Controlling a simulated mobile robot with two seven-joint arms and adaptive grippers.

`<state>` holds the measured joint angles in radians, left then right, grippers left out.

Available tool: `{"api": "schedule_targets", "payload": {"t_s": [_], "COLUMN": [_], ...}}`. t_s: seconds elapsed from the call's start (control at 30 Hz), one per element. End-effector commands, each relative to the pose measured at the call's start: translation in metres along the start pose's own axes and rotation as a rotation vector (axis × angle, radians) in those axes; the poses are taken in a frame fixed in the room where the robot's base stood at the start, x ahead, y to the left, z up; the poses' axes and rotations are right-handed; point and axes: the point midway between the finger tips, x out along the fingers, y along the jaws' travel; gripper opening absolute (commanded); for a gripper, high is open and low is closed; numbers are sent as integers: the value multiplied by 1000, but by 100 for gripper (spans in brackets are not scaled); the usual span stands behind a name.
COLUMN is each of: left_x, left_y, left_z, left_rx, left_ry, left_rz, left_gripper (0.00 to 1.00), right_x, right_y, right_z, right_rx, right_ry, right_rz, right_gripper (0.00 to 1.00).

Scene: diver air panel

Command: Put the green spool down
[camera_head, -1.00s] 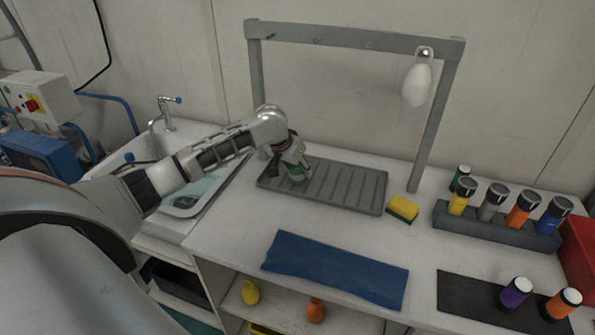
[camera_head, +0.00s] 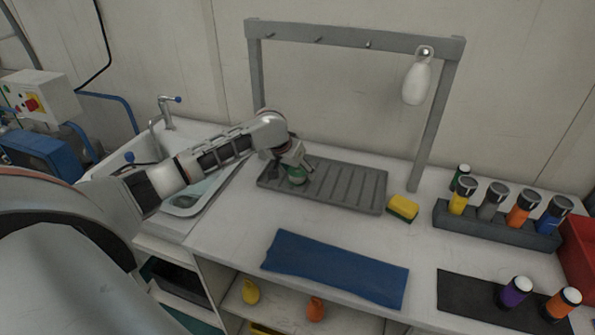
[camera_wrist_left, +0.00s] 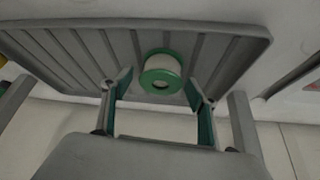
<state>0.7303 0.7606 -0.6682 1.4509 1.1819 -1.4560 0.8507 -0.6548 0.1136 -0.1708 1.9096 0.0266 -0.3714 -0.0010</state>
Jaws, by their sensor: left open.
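The green spool (camera_head: 298,176) stands on the left end of the grey ribbed drain tray (camera_head: 345,188). In the left wrist view the spool (camera_wrist_left: 161,72) has green flanges, a pale middle and a dark centre hole, and rests on the ribbed tray (camera_wrist_left: 215,50). My left gripper (camera_head: 296,166) is just above the spool and partly covers it in the head view. In the left wrist view my left gripper (camera_wrist_left: 158,95) has its fingers spread wide on both sides of the spool, with gaps between. My right gripper is not in view.
A grey frame (camera_head: 350,36) with pegs and a hanging white bottle (camera_head: 417,84) stands behind the tray. A yellow sponge (camera_head: 403,208) lies right of it. A blue cloth (camera_head: 335,268) lies in front. A sink (camera_head: 190,200) is at left, a bottle rack (camera_head: 490,228) at right.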

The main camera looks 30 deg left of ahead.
Motion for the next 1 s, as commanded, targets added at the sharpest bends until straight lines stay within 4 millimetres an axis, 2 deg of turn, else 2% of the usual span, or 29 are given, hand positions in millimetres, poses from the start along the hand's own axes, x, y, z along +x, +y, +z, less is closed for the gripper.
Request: {"api": "schedule_targets", "payload": {"t_s": [0.17, 0.4, 0.6, 0.8, 1.0], "left_x": [-24, -75, -106, -119, -120], "left_y": [-1, -1, 0, 0, 0], "left_z": [-1, -1, -1, 0, 0], "left_rx": [2, 4, 2, 1, 0], "left_ry": [3, 4, 3, 1, 0], "left_rz": [-1, -2, -1, -1, 0], "left_gripper": [59, 59, 59, 59, 59], "right_x": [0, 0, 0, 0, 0], "right_y": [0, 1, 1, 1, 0], "right_z": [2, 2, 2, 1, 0], "right_rx": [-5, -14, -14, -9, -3], "right_ry": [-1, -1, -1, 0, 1], "right_rz": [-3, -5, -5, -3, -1], "right_gripper": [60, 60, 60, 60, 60]}}
